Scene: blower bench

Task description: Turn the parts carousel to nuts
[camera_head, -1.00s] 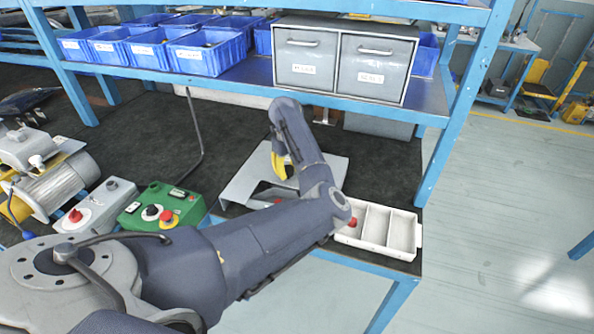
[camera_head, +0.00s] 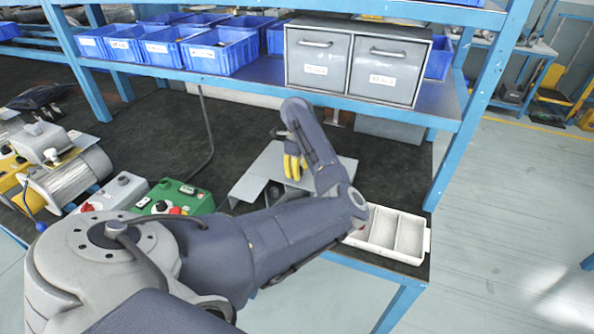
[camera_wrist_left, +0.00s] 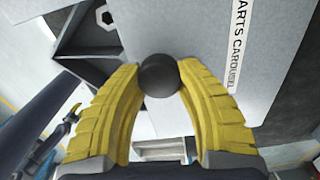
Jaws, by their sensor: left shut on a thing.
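The parts carousel (camera_head: 262,172) is a light grey housing on the dark bench, partly hidden behind my left arm in the head view. In the left wrist view its top (camera_wrist_left: 215,45) bears a "PARTS CAROUSEL" label (camera_wrist_left: 238,40). A dark opening (camera_wrist_left: 85,30) beside the top shows dark dividers and a pale mark (camera_wrist_left: 106,16) with a hexagonal outline, near the upper edge. My left gripper (camera_head: 294,166) has yellow fingers, shut on a round black knob (camera_wrist_left: 160,76) over the carousel.
A white divided tray (camera_head: 428,240) stands right of the carousel at the bench edge. A green control box (camera_head: 190,192) and a motor unit (camera_head: 72,182) stand to the left. A shelf above holds blue bins (camera_head: 222,58) and grey drawers (camera_head: 384,72).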

